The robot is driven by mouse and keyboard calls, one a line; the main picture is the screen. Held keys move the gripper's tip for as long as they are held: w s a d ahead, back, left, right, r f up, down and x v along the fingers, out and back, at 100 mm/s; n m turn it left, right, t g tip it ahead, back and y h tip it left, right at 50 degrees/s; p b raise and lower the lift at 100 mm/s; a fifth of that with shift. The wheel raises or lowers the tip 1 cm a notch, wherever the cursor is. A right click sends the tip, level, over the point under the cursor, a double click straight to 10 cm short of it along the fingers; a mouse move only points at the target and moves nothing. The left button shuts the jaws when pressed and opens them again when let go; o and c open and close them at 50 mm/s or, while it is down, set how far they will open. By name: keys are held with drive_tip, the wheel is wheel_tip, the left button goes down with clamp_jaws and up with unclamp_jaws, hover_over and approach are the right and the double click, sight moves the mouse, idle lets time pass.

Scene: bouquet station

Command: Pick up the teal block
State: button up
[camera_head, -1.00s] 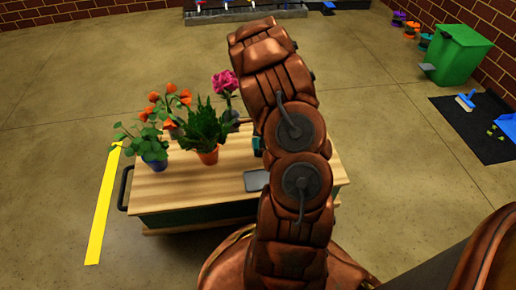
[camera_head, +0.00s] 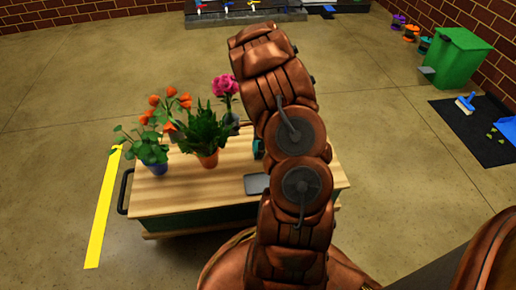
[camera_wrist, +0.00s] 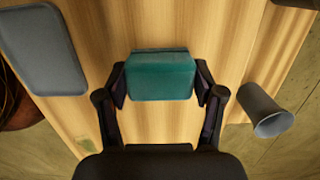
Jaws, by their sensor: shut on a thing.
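The teal block (camera_wrist: 160,75) is between the two fingers of my gripper (camera_wrist: 160,84) in the wrist view, over the wooden tabletop (camera_wrist: 165,25). Both fingertips touch its sides, and the gripper is shut on it. Whether the block touches the tabletop or hangs just above it, I cannot tell. In the head view only a sliver of the teal block (camera_head: 258,149) shows beside my arm, and my arm hides the gripper.
A grey tray (camera_wrist: 42,45) lies left of the block, and a grey cup (camera_wrist: 265,112) is at the right. In the head view potted plants (camera_head: 208,157) stand on the cart's left half (camera_head: 170,195). A green bin (camera_head: 458,58) stands at the far right.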

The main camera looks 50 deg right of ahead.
drive_tip(key=shift+r+p, duration=0.35)
drive_tip(key=shift+r, duration=0.3)
wheel_tip(320, 180, up, 2)
drive_tip(key=shift+r+p, duration=0.15)
drive_tip(key=shift+p, duration=0.5)
drive_tip(key=s+p, duration=0.1)
drive_tip(key=s, duration=0.4)
drive_tip(key=s+d+r+p, duration=0.1)
drive_tip(key=s, duration=0.4)
drive_tip(key=s+p, duration=0.1)
drive_tip(key=s, duration=0.5)
drive_tip(key=shift+d+r+p, duration=0.15)
drive_tip(key=shift+p, duration=0.2)
